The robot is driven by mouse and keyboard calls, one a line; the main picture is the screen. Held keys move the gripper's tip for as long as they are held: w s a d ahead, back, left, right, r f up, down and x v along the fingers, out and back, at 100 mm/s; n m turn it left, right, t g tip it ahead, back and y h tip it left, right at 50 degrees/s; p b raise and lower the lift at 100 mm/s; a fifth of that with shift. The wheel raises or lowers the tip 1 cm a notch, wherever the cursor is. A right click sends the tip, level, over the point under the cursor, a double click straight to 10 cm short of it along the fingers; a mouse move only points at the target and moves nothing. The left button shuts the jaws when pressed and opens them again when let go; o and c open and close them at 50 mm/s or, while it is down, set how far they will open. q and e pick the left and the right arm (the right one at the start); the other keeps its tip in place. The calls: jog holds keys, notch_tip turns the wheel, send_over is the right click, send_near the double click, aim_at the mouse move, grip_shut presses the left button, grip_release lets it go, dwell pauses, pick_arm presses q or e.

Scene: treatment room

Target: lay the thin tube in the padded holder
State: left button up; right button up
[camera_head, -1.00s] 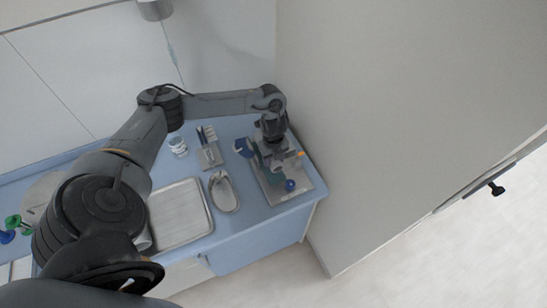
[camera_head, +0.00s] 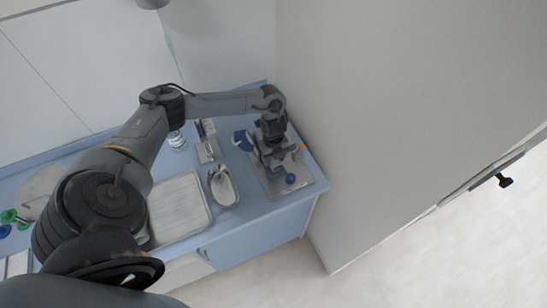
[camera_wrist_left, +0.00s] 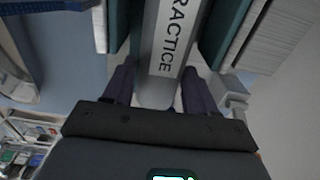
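My left gripper (camera_head: 273,158) is over the metal board (camera_head: 307,186) at the counter's right end. A grey bar marked PRACTICE (camera_wrist_left: 165,38) runs between and beyond the fingertips. Teal blocks (camera_wrist_left: 222,30) flank it, perhaps the padded holder's pads; I cannot tell for sure. I cannot make out the thin tube; the gripper hides much of the board. My right gripper is not in view.
A kidney dish (camera_head: 223,186) and a large metal tray (camera_head: 178,208) lie left of the board. A small rack (camera_head: 208,150) and a glass jar (camera_head: 177,140) stand behind. A wall rises at the right.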

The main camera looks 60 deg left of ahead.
pick_arm(q)
jog(key=o, duration=0.4)
jog(key=shift+c, duration=0.2)
notch_tip(320, 180, up, 9)
jog(key=shift+r+p, duration=0.15)
jog(key=shift+p, duration=0.85)
jog(key=shift+r+p, duration=0.35)
jog(key=shift+r, duration=0.5)
